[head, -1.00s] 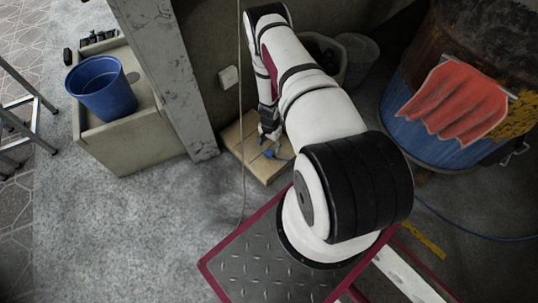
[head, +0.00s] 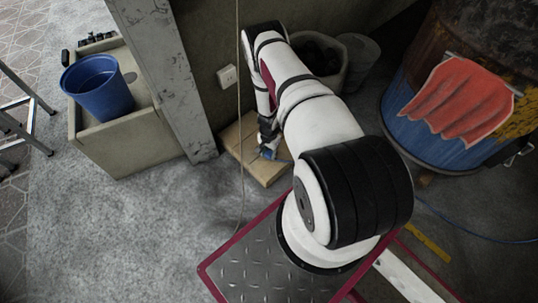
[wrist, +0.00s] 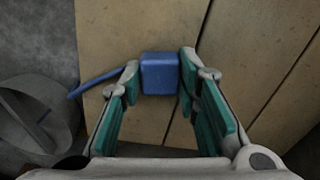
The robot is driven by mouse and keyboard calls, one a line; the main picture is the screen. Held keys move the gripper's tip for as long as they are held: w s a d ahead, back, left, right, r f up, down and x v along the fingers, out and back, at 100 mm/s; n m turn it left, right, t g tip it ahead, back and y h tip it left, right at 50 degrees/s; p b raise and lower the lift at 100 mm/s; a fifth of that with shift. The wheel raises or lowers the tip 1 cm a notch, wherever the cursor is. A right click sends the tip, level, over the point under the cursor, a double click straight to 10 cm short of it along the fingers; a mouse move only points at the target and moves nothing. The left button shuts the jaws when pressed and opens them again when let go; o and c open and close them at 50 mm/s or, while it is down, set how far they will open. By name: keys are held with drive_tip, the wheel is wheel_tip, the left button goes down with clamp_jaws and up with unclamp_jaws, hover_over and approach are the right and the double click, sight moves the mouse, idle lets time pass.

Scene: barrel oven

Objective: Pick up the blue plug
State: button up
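The blue plug (wrist: 160,74) lies on the wooden board (wrist: 237,40), with its blue cable (wrist: 95,82) running off to the left in the wrist view. My gripper (wrist: 158,72) is open, its two green-padded fingers on either side of the plug, with a gap at the left finger and the right fingertip close to the plug's side. I cannot tell whether that fingertip touches. In the head view the blue plug (head: 268,153) shows small beside my gripper (head: 266,138) over the board (head: 240,160), partly hidden by my arm.
A concrete post (head: 165,75) and a wall with a white socket (head: 227,76) stand by the board. A blue bucket (head: 100,90) sits on a concrete block at left. A barrel (head: 440,145) with a red cloth (head: 460,100) stands right. A grey round thing (wrist: 32,115) lies left of my gripper.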

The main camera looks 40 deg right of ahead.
sight(270, 153)
clamp_jaws()
drive_tip(key=shift+r+p, duration=0.55)
drive_tip(key=shift+r, duration=0.35)
drive_tip(key=shift+s+r+p, duration=0.2)
drive_tip(key=shift+r+p, duration=0.5)
drive_tip(key=shift+r, duration=0.4)
drive_tip(key=s+r+p, duration=0.1)
drive_tip(key=s+p, duration=0.4)
drive_tip(key=s, duration=1)
drive_tip(key=shift+s+d, duration=0.25)
drive_tip(key=shift+s, duration=0.1)
